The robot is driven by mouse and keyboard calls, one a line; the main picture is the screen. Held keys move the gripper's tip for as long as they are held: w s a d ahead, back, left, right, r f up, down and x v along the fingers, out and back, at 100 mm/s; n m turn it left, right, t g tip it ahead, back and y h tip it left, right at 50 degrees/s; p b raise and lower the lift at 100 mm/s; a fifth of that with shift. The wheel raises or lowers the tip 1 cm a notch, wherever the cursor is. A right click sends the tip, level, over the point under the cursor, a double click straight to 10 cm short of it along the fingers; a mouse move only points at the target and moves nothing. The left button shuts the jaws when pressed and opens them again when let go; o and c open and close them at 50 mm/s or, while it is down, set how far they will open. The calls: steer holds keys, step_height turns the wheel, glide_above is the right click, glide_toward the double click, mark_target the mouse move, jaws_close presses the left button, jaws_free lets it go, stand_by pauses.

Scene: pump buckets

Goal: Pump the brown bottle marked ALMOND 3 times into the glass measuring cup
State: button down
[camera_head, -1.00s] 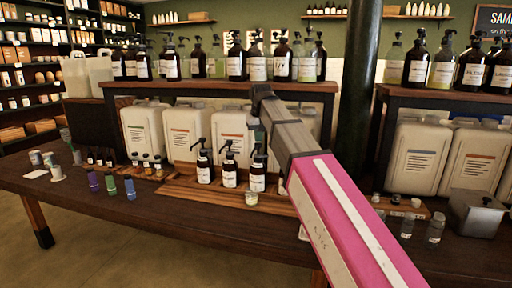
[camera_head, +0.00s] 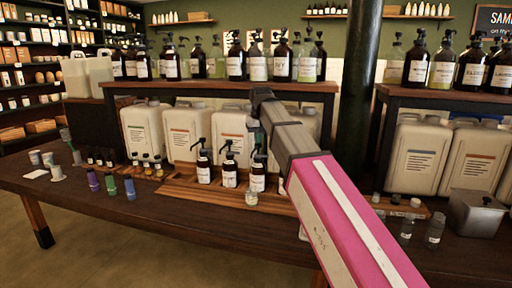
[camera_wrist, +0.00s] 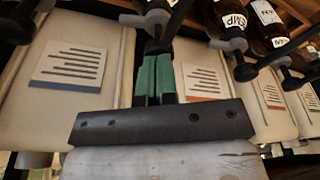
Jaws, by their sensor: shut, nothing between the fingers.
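Three brown pump bottles stand in a row on the wooden tray: a left one (camera_head: 203,169), a middle one (camera_head: 229,173) and a right one (camera_head: 257,178). Their labels are too small to read, so I cannot tell which is ALMOND. A small glass cup (camera_head: 251,198) stands in front of the right bottle. My gripper (camera_head: 254,139) points down at the right bottle's pump top; I cannot tell whether it touches. In the wrist view the green fingers (camera_wrist: 153,75) are together with nothing between them. A dark pump-like part lies just beyond their tips.
Large pale jugs (camera_head: 168,134) stand behind the tray, under a shelf (camera_head: 180,87) lined with more pump bottles. Small coloured bottles (camera_head: 111,185) stand at left. A metal box (camera_head: 474,213) is at right. The table's front left is clear.

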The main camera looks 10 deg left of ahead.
steer(key=shift+f, duration=0.75)
steer(key=shift+r, duration=1.35)
steer(key=shift+r, duration=2.55)
